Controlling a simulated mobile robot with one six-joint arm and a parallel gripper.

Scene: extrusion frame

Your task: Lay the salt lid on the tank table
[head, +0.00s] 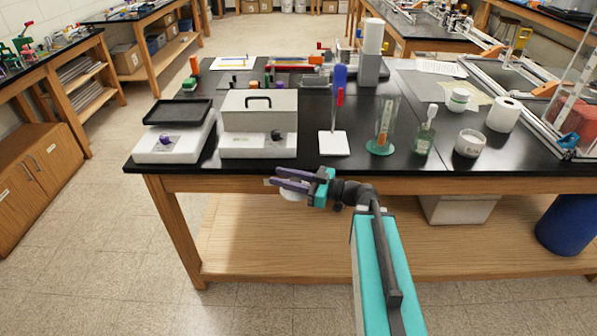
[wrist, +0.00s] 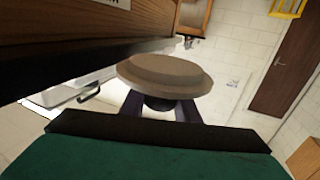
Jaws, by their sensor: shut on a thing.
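My gripper (head: 290,183) is in front of the near edge of the black-topped table (head: 310,168), left of its middle. Its purple fingers are shut on a pale round lid, the salt lid (head: 291,195), partly hidden under the fingers in the head view. In the wrist view the lid (wrist: 165,72) is a stepped, beige disc. My fingers (wrist: 162,108) grip it at a dark knob on its near side. The lid is clear of the tabletop, close to the table's wooden edge. I cannot tell for sure which table is the tank table.
Two scales (head: 175,145) (head: 258,150) stand along the table's near left. A clear-walled tank (head: 575,85) is at far right.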

